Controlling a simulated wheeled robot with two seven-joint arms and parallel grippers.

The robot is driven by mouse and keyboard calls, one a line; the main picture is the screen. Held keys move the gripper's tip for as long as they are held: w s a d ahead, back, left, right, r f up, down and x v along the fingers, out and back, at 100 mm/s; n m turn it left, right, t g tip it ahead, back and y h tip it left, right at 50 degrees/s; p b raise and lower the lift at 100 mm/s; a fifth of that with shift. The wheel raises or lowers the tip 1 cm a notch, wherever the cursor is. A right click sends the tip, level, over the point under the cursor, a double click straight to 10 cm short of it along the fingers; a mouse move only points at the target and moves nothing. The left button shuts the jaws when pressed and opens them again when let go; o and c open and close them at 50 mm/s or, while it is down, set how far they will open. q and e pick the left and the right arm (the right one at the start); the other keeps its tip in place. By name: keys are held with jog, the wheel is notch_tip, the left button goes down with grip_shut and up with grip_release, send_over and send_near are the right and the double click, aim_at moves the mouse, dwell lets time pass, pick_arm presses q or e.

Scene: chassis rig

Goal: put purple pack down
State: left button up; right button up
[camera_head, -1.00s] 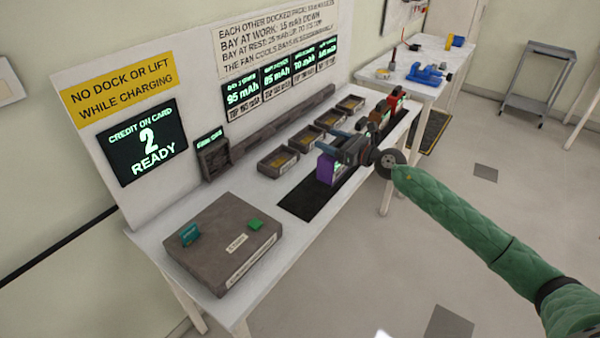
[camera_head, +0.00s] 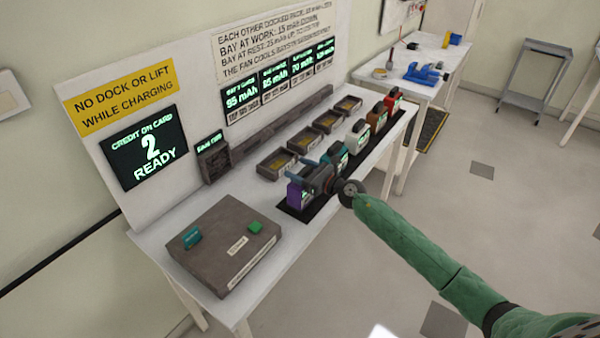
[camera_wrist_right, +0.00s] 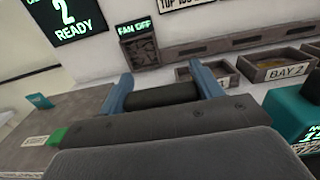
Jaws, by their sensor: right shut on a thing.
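The purple pack (camera_head: 296,196) is upright at the near end of the black mat (camera_head: 288,213) on the white bench. I cannot tell whether its bottom touches the mat. My right gripper (camera_head: 309,180) is shut on it from above, and hides part of it. In the right wrist view, the two blue fingers (camera_wrist_right: 163,88) close on a dark bar (camera_wrist_right: 160,96), and the purple body is hidden. A teal pack (camera_head: 337,152) stands just beyond the gripper. My left gripper is not in view.
White (camera_head: 358,134), brown (camera_head: 378,117) and red (camera_head: 395,100) packs stand farther along the row. Several bay trays run behind; the nearest tray (camera_head: 277,171) is empty. The fan box (camera_head: 213,163) reads "FAN OFF". A grey console (camera_head: 212,268) occupies the bench's near end. The card screen (camera_head: 144,147) reads "2 READY".

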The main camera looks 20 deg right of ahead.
jog(key=shift+f, duration=0.55)
jog(key=o, duration=1.8)
jog(key=shift+f, duration=0.1)
